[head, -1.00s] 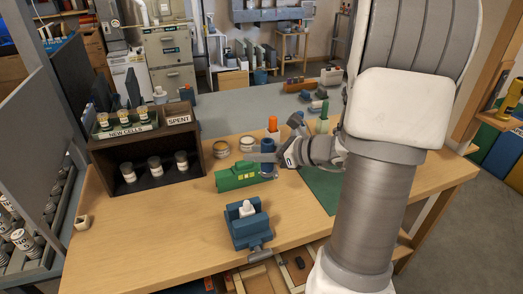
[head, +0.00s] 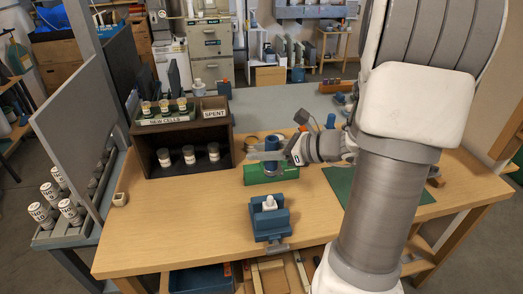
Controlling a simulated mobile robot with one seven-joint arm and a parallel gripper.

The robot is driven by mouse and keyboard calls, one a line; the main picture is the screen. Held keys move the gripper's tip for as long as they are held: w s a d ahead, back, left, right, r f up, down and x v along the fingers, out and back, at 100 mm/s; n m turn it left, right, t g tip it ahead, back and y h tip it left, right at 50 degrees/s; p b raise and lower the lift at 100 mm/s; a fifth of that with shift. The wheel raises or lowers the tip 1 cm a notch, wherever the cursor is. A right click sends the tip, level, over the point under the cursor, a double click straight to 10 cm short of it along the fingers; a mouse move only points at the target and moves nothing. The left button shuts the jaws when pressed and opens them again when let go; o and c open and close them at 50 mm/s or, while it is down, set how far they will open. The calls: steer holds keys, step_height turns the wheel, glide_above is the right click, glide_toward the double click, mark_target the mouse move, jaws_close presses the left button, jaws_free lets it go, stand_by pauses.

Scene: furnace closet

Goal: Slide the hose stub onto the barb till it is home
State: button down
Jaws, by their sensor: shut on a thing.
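A dark blue upright cylinder, which looks like the hose stub (head: 271,145), is between the fingers of my gripper (head: 270,156). My gripper is shut on it, and the fingers hide part of its side. It is above or in front of the green block (head: 270,175); the gap cannot be judged. A white barb (head: 269,202) stands upright in a blue vise (head: 271,222) on the near part of the bench. The stub is behind the barb in the picture and apart from it. The barb's top is bare.
A dark wooden rack (head: 182,160) with several cells stands at the left of the wooden bench (head: 180,235). A green mat (head: 415,193) lies at the right, partly behind my arm.

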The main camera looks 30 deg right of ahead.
step_height(320, 180, down, 8)
steer(key=b, duration=0.6)
steer(key=shift+f+b, duration=1.8)
steer(key=shift+f, duration=0.2)
stand_by(0.7)
steer(key=shift+c, duration=2.1)
jaws_free()
steer(key=p+v, duration=0.3)
steer(key=v, duration=0.5)
